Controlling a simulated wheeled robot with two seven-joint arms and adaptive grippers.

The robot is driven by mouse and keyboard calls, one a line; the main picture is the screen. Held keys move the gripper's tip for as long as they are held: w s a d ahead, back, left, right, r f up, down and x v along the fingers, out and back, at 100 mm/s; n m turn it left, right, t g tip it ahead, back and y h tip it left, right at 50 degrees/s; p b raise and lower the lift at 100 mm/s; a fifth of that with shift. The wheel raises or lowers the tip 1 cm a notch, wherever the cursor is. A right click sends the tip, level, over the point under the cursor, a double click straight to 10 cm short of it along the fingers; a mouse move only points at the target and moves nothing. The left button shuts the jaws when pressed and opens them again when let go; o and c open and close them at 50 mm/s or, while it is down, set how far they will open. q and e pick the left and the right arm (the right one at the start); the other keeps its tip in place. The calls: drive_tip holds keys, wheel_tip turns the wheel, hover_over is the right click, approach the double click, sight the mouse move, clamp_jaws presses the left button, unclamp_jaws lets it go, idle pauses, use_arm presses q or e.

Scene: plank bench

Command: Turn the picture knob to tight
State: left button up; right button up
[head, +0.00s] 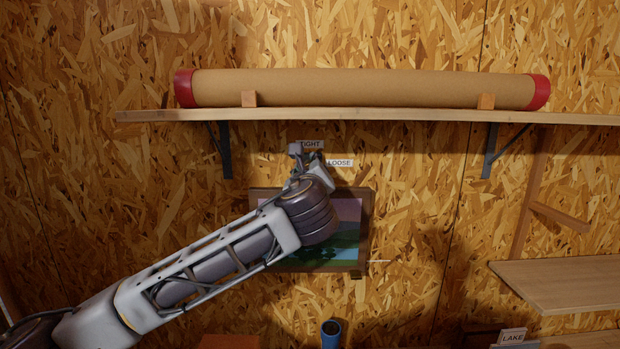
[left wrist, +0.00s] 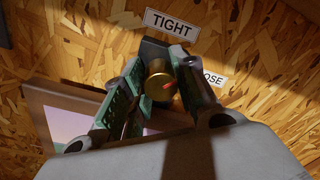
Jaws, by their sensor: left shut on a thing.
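The picture knob (left wrist: 161,84) is a round brass knob with a red mark, seen in the left wrist view between my left gripper's fingers. My left gripper (left wrist: 152,92) is shut on it. The red mark points up and right, to the side of the LOOSE label (left wrist: 213,78). The TIGHT label (left wrist: 172,24) is above the knob. The framed picture (head: 352,225) hangs just below, partly behind my arm. My right gripper is out of view.
A wooden shelf (head: 370,114) above the knob carries a long cardboard tube (head: 370,88) with red ends. A lower shelf (head: 570,280) is at the right. A blue tube end (head: 331,330) and a LAKE card (head: 512,337) are at the bottom.

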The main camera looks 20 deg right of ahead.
use_arm(q)
drive_tip(key=n+b, duration=0.2)
drive_tip(key=n, duration=0.2)
drive_tip(key=shift+f+n, duration=0.15)
drive_tip(key=shift+n, duration=0.25)
drive_tip(key=n+b, duration=0.1)
drive_tip(key=n, duration=0.2)
drive_tip(key=shift+n, duration=0.6)
drive_tip(key=o, duration=1.1)
drive_tip(key=shift+c, duration=0.2)
drive_tip(key=shift+s, duration=0.2)
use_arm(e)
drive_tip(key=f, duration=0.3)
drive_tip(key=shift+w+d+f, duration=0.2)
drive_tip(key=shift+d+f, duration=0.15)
